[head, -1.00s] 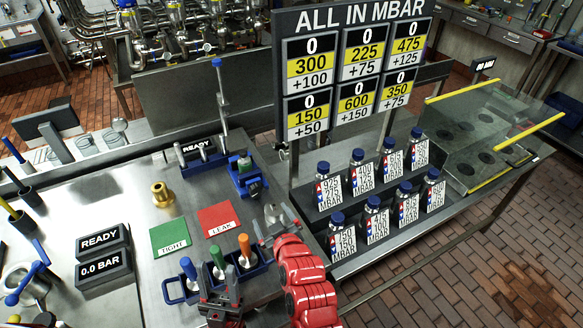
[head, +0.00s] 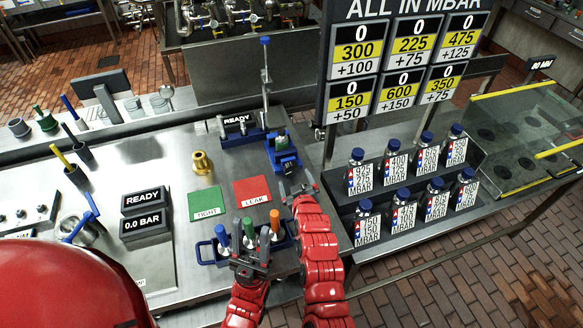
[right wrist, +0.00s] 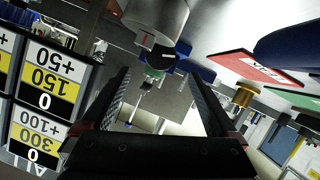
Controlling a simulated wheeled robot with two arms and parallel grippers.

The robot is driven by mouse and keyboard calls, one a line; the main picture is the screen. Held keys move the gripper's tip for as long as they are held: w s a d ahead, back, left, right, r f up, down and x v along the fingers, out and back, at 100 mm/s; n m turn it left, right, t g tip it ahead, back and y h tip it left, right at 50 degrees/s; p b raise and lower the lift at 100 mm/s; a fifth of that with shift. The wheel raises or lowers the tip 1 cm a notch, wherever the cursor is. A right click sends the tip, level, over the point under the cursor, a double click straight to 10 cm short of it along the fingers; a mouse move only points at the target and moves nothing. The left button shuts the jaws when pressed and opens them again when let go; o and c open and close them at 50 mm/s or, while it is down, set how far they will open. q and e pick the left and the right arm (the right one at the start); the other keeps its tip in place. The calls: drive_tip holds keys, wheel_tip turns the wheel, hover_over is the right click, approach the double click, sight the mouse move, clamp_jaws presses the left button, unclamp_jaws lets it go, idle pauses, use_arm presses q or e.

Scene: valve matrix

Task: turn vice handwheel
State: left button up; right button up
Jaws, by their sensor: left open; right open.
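The blue vice (head: 284,157) stands on the bench and holds a part with a green top; the green part (right wrist: 154,72) also shows in the right wrist view. The grey, round handwheel (right wrist: 158,18) with a red mark is at the top of the right wrist view, beyond the fingertips. In the head view it is mostly hidden by my right gripper (head: 298,190), which is just in front of the vice. My right gripper is open, with nothing between its fingers. My left gripper (head: 249,264) is open at the near side of the blue tool rack.
The blue rack (head: 207,250) holds blue, green and orange-handled tools. A green TIGHT mat (head: 204,203), a red LEAK mat (head: 253,188) and a brass fitting (head: 202,163) are left of the vice. Several bottles (head: 401,200) stand on the right shelf.

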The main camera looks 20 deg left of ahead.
sight(291, 169)
drive_tip(key=shift+b+x, duration=0.4)
drive_tip(key=shift+x, duration=3.2)
drive_tip(key=c, duration=1.4)
